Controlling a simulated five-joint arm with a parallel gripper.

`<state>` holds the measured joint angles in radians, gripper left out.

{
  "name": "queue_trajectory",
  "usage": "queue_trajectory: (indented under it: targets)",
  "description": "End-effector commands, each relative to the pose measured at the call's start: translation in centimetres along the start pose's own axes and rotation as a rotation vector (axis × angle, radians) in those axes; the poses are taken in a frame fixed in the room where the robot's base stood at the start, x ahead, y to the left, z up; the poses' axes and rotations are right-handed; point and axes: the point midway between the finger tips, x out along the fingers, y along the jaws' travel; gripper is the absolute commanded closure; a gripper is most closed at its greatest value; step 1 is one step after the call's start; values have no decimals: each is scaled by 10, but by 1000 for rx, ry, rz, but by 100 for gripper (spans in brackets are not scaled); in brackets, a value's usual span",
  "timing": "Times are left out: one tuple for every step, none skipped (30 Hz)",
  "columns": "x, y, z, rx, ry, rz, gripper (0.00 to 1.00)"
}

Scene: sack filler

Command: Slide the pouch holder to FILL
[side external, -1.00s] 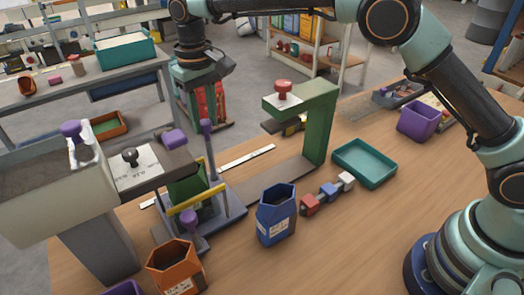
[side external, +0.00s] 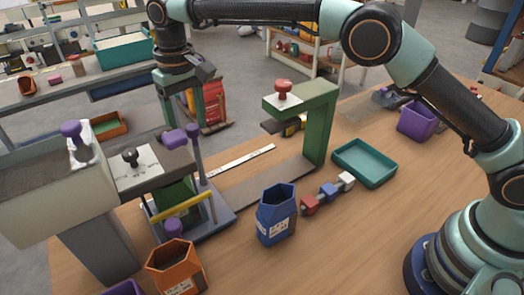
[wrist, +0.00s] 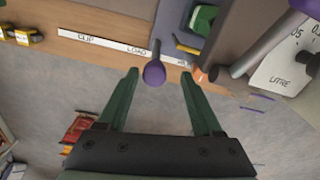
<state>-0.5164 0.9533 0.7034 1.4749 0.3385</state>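The pouch holder (side external: 222,222) is a blue-grey sliding base with a yellow bar, partly under the filler's spout. A green pouch shows on it, mostly hidden. Its tall grey post has a purple knob (side external: 193,130), which also shows in the wrist view (wrist: 154,73). My gripper (wrist: 160,76) is open, with its green fingers on either side of that knob and visible gaps to both. In the wrist view, the post stands just right of the LOAD mark on the white label strip (wrist: 100,43). CLIP is further left; the mark to the right is partly hidden.
The filler hopper (side external: 50,200) and its LITRE dial plate stand at the left. A green clip press (side external: 318,125) stands right of the holder. A blue pouch (side external: 275,215), an orange pouch (side external: 175,268), colored blocks and a teal tray (side external: 364,163) occupy the front table.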

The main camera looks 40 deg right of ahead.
Motion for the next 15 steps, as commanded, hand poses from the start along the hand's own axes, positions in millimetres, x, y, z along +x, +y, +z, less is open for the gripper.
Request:
queue_trajectory:
  targets:
    - [1,1,0,1,-2,1,33]
    - [1,1,0,1,-3,1,33]
    - [1,1,0,2,-4,2,33]
    - [1,2,0,2,-5,2,33]
    - [1,2,1,2,-6,2,33]
    - [1,3,1,3,-6,2,33]
    - [1,4,1,3,-7,2,33]
    - [1,5,1,4,-7,3,33]
    - [1,8,1,4,-7,3,33]
    - [1,10,1,5,-8,3,33]
    - [1,13,2,6,-8,3,33]
    - [1,17,2,7,-8,3,33]
    - [1,21,3,7,-9,3,33]
    - [0,25,4,6,-8,3,33]
    - [0,31,5,7,-9,3,33]
